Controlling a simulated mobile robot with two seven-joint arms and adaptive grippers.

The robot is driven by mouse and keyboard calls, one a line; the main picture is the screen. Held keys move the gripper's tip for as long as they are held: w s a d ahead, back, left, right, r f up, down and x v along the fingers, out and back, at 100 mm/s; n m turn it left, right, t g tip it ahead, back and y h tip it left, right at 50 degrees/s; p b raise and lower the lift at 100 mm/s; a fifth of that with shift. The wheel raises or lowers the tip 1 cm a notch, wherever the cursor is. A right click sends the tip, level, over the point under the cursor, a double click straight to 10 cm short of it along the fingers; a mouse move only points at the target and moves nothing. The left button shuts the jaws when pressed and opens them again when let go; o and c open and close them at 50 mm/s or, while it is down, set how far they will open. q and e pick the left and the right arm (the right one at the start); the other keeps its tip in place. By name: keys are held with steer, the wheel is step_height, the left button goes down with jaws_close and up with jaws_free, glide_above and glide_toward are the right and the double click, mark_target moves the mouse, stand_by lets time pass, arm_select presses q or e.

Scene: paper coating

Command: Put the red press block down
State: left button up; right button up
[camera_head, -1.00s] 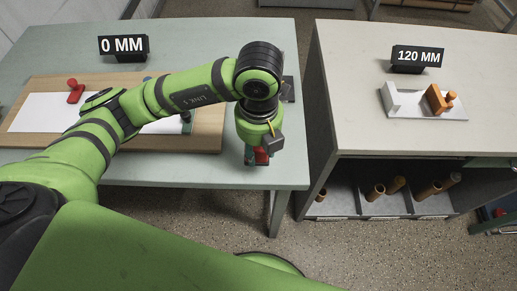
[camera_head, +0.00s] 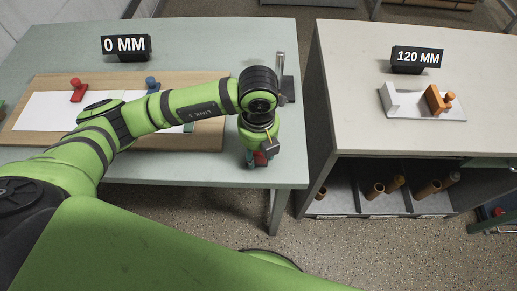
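My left gripper (camera_head: 262,153) is at the near right corner of the left table, pointing down under my green arm. Another red block with a knob (camera_head: 78,91) stands on the white sheet (camera_head: 45,112) at the left of the wooden board. My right gripper is not in view.
A blue knobbed block (camera_head: 152,85) stands on the wooden board (camera_head: 205,140), partly behind my arm. A grey upright stand (camera_head: 288,88) is behind the wrist. The right table holds a grey plate (camera_head: 425,112) with an orange block (camera_head: 436,99). A gap separates the tables.

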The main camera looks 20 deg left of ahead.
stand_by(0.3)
arm_select(q)
steer(key=shift+r, duration=0.25)
steer(key=shift+w+r, duration=0.1)
steer(key=shift+r, duration=0.25)
step_height(320, 180, up, 10)
steer(key=shift+f+b, duration=0.1)
steer(key=shift+b, duration=0.6)
steer(key=shift+r, duration=0.7)
